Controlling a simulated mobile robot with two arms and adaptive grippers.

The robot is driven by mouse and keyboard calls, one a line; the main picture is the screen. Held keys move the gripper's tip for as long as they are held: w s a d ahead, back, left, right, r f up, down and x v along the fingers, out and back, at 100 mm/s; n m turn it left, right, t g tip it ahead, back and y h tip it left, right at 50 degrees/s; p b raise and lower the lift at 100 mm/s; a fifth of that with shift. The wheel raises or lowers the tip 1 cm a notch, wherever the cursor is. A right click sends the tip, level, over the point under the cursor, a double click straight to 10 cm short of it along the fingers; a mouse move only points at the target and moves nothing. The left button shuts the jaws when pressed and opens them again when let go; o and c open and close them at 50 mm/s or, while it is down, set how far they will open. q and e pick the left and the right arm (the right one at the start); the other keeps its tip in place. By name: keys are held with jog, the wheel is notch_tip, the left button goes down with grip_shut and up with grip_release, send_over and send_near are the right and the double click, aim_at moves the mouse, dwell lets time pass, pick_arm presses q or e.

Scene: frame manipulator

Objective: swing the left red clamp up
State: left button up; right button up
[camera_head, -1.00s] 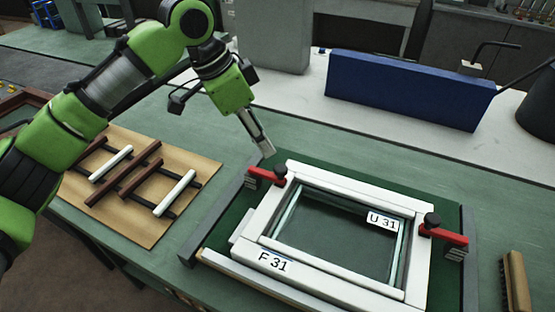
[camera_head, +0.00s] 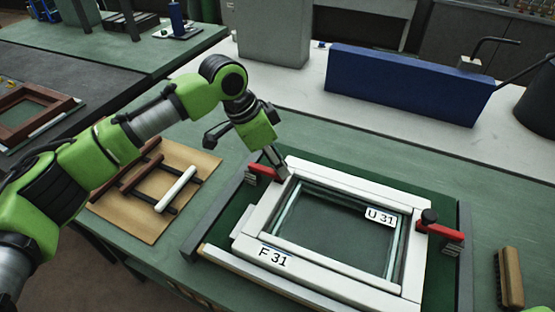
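The left red clamp (camera_head: 262,171) lies low across the upper left corner of the white frame (camera_head: 331,277), which is labelled F 31. My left gripper (camera_head: 281,172) points down at the clamp's inner end and hides its black knob. Its fingers look close together, but I cannot tell whether they grip anything. The right red clamp (camera_head: 442,231), with a black knob, lies over the frame's upper right corner.
The frame sits on a green fixture board with grey side rails (camera_head: 465,255). A brush (camera_head: 509,278) lies at the right. A wooden board (camera_head: 133,218) with brown and white bars is at the left. A long blue box (camera_head: 405,85) stands behind on the white bench.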

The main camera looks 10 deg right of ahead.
aim_at(260, 169)
pick_arm(q)
grip_shut()
jog(key=shift+r, duration=0.1)
jog(key=p, duration=0.1)
jog(key=a+r+g+h+p, duration=0.1)
jog(key=shift+w+r+p, duration=0.15)
jog(key=shift+w+p, duration=0.1)
jog(key=shift+p, duration=0.15)
jog(key=shift+w+a+r+n+g+h+p, duration=0.3)
jog(key=shift+h+p, duration=0.1)
jog(key=shift+h, duration=0.4)
jog(key=shift+w+a+r+g+h, duration=0.15)
jog(key=shift+w+a+g+h, duration=0.2)
jog(key=shift+h, duration=0.25)
jog(key=shift+w+a+r+g+h+b, duration=0.2)
jog(key=shift+a+r+g+h+b, duration=0.1)
jog(key=shift+a+h+b, duration=0.15)
jog(key=shift+w+a+r+g+h+b, duration=0.15)
jog(key=shift+w+a+g+h+b, duration=0.1)
jog(key=shift+a+h+b, duration=0.15)
